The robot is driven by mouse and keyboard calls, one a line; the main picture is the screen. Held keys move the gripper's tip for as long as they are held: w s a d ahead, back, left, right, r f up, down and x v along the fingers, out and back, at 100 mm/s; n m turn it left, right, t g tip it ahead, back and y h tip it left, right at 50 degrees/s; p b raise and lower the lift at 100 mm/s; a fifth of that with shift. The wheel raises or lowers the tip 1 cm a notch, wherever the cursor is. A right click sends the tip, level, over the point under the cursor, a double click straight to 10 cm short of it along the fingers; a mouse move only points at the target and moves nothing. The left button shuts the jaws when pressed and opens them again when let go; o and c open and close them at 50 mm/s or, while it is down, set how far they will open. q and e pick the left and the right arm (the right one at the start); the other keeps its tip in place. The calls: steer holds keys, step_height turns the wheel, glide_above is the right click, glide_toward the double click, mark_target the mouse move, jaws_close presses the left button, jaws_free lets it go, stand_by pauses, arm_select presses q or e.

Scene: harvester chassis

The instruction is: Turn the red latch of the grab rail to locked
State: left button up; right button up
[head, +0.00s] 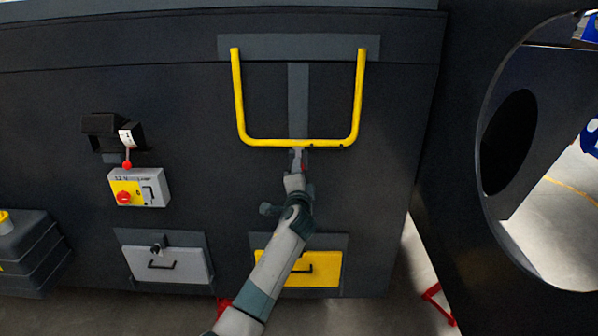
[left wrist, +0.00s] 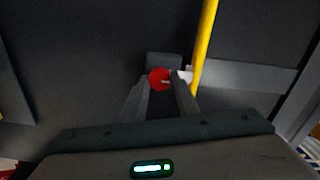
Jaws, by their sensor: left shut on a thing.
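The yellow U-shaped grab rail (head: 241,112) hangs on the dark chassis wall in the head view. Part of it also shows as a yellow bar in the left wrist view (left wrist: 205,45). My left gripper (head: 298,158) is at the middle of the rail's lower bar. The red latch (left wrist: 159,78) shows as a round red piece between my left fingertips in the left wrist view. The left gripper is shut on it. In the head view the gripper mostly hides the latch. My right gripper is not in view.
Left of the rail are a control box (head: 153,188) with a red knob and a red-tipped lever (head: 127,152). Below are a grey drawer (head: 180,265) and a yellow drawer (head: 327,268). A large round opening (head: 540,150) is at the right.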

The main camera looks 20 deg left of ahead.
arm_select(q)
steer(key=o, duration=1.1)
steer(key=shift+c, duration=0.2)
steer(key=b+v, duration=0.4)
steer(key=v, duration=1.3)
steer(key=shift+s+b, duration=0.2)
steer(key=shift+b, duration=0.15)
